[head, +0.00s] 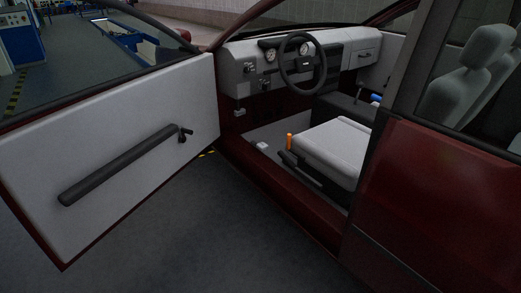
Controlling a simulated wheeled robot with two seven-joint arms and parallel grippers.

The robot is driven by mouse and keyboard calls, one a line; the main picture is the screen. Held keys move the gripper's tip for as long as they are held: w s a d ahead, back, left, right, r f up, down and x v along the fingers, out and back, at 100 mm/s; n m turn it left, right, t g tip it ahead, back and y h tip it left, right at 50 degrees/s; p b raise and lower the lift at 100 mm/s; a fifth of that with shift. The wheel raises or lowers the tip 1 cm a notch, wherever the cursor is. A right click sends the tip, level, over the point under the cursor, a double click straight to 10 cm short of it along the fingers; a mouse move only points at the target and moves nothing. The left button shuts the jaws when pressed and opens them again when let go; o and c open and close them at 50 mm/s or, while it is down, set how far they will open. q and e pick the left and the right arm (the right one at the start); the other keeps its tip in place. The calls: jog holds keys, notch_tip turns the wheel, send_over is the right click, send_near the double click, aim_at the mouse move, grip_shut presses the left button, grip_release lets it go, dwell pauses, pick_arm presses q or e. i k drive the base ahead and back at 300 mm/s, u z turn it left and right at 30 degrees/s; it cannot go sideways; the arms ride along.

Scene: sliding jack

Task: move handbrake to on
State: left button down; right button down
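I see a red car with its front door (120,150) swung open to the left. Between the front seats, beyond the seat cushion (335,148), a small blue-handled part (376,98) shows, partly hidden by the door pillar. A thin dark lever (358,95) stands in front of it. An orange upright handle (289,141) stands beside the near side of the seat, above a black bar (300,165). I cannot tell for sure which of these is the handbrake, or its position. Neither of my grippers is in view.
The steering wheel (303,66) and grey dashboard (250,62) are at the front of the cabin. The red rear door (430,190) and its pillar bound the opening on the right. Bare dark floor (210,235) lies before the sill. Blue workshop equipment (22,42) stands far left.

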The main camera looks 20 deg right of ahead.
aim_at(303, 175)
jog(key=u, duration=0.4)
jog(key=i, duration=1.75)
jog(key=z, duration=1.35)
jog(key=i, duration=1.15)
jog(key=z, duration=0.3)
